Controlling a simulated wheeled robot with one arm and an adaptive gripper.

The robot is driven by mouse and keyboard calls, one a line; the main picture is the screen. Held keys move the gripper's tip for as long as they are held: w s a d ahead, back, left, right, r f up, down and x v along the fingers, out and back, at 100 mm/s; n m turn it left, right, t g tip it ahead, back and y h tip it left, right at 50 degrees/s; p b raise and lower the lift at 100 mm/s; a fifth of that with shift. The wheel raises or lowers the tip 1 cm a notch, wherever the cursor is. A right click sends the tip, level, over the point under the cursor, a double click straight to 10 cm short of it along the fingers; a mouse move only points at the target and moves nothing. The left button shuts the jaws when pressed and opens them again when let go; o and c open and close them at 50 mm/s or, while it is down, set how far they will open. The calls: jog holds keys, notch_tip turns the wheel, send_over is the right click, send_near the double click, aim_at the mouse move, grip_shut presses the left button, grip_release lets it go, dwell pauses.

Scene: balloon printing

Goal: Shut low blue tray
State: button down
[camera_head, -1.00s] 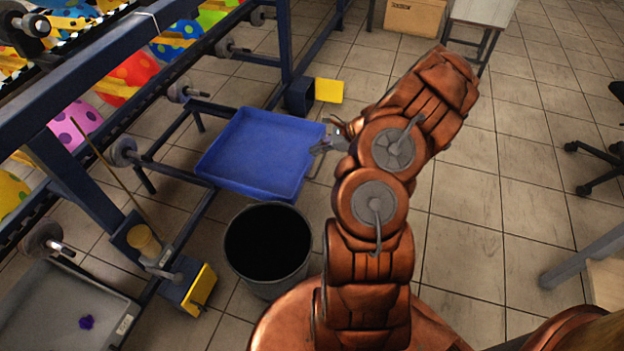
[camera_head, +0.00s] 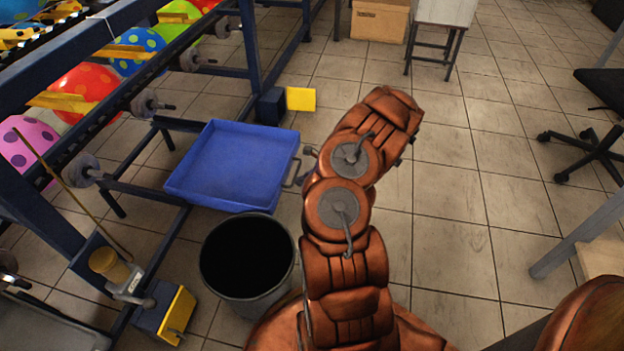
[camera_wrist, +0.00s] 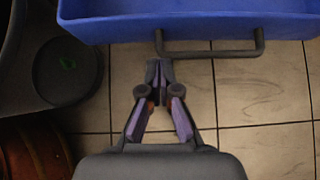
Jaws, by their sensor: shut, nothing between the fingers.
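The low blue tray (camera_head: 235,165) is pulled out from the side of the dark blue machine frame and looks empty. Its grey handle (camera_head: 292,172) is on its right side. In the wrist view the tray's front wall (camera_wrist: 200,25) spans the top, with the handle (camera_wrist: 212,52) sticking out below it. My gripper (camera_wrist: 160,70) is shut and empty, its tips beside the left end of the handle; I cannot tell whether they touch. In the head view my gripper (camera_head: 308,158) is mostly hidden behind my arm, just right of the tray.
A black bin (camera_head: 247,262) stands close in front of the tray. The machine frame (camera_head: 115,95) with balloons runs along the left. A yellow block (camera_head: 300,99) is behind the tray. Tiled floor on the right is open up to a black chair (camera_head: 590,150).

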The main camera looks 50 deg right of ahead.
aim_at(281, 182)
jog(key=w+a, duration=0.1)
jog(key=w+a+f+b, duration=0.1)
jog(key=w, duration=0.1)
jog(key=shift+f, duration=0.1)
jog(key=shift+w+a+b, duration=0.3)
jog(key=shift+w+b, duration=0.1)
jog(key=shift+w, duration=0.3)
